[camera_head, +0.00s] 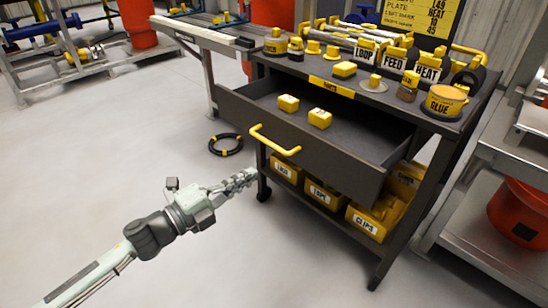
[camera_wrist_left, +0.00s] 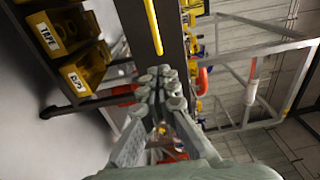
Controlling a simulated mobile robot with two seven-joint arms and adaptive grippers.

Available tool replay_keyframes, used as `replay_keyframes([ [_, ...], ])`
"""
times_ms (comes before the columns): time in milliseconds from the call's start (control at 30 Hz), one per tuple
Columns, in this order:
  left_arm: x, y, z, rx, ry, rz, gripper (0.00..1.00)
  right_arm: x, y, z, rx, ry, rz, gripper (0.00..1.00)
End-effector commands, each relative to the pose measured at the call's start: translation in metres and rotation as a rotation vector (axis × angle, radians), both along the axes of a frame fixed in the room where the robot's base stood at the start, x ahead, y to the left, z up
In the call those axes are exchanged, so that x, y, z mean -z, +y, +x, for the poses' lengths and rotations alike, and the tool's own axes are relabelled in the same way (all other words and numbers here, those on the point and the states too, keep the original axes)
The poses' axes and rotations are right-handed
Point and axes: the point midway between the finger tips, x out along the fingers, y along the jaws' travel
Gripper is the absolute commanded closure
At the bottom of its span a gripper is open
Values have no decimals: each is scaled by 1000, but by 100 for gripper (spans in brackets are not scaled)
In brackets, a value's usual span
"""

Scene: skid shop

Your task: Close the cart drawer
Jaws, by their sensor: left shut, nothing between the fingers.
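The dark grey cart drawer (camera_head: 330,160) is pulled out from under the cart top in the head view. A yellow bar handle (camera_head: 272,141) is on its front. Two small yellow blocks, one (camera_head: 288,103) and another (camera_head: 320,118), lie in the drawer. My left gripper (camera_head: 250,175) is shut and empty, left of the cart and below the handle in the picture. In the left wrist view the shut left gripper (camera_wrist_left: 160,80) shows near the drawer front, with the yellow handle (camera_wrist_left: 154,25) beyond its fingertips. My right gripper is not in view.
The cart top (camera_head: 300,68) holds labelled yellow blocks and a GLUE tin (camera_head: 446,100). Yellow bins (camera_head: 326,194) stand on the lower shelf. A black coiled ring (camera_head: 226,145) lies on the floor. A metal bench (camera_head: 500,160) is at right.

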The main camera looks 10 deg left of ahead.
Motion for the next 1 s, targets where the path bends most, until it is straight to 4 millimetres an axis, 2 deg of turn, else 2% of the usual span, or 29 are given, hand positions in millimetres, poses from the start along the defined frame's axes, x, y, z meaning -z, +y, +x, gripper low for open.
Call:
replay_keyframes([
  [33,-4,-8,11,-1,-4,-2,100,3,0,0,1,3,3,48],
  [200,-5,-31,37,-1,-3,-1,100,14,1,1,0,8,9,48],
  [400,-4,-49,57,-2,0,-1,100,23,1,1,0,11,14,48],
  [600,-3,-56,64,-1,2,-1,100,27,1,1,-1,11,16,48],
  [1000,-3,-56,65,-2,1,-1,100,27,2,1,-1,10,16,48],
])
